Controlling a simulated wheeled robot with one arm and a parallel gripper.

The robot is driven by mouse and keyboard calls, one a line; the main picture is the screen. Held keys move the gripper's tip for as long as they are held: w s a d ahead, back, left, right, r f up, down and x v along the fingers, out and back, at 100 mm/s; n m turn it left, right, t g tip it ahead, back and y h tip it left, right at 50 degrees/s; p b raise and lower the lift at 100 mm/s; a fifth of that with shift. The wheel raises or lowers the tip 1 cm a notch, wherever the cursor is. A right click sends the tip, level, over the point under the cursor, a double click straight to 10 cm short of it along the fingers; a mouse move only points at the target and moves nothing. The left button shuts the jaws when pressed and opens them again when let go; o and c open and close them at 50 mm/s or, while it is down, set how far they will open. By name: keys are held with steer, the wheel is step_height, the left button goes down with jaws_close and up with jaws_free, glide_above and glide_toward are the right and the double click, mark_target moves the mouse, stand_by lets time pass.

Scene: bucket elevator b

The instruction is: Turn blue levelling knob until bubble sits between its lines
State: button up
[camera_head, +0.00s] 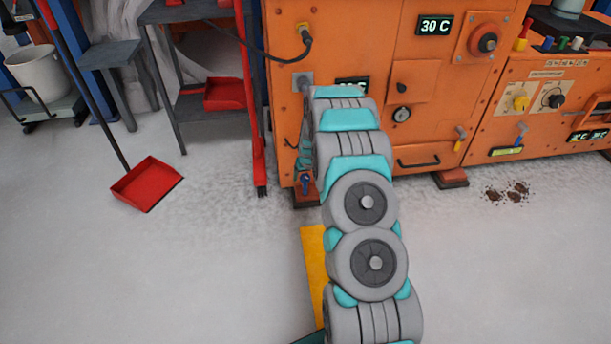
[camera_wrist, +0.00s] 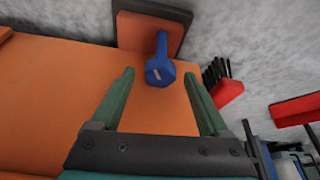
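A blue levelling knob (camera_wrist: 160,71) with a round stem and a wider faceted head shows in the wrist view, at a foot pad of the orange machine. In the head view a blue knob (camera_head: 305,184) sits low at the machine's left corner. My gripper (camera_wrist: 158,76) is open with its two green fingers apart. The knob's head lies between the fingertips in the picture, with gaps on both sides and no visible contact. A yellow-green level vial (camera_head: 506,151) is on the right-hand orange cabinet; its bubble and lines are too small to read. My arm hides my gripper in the head view.
The orange machine (camera_head: 350,25) stands ahead. Dark debris (camera_head: 508,192) lies right. The front floor is largely clear.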

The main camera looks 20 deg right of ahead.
jaws_close()
stand_by(0.4)
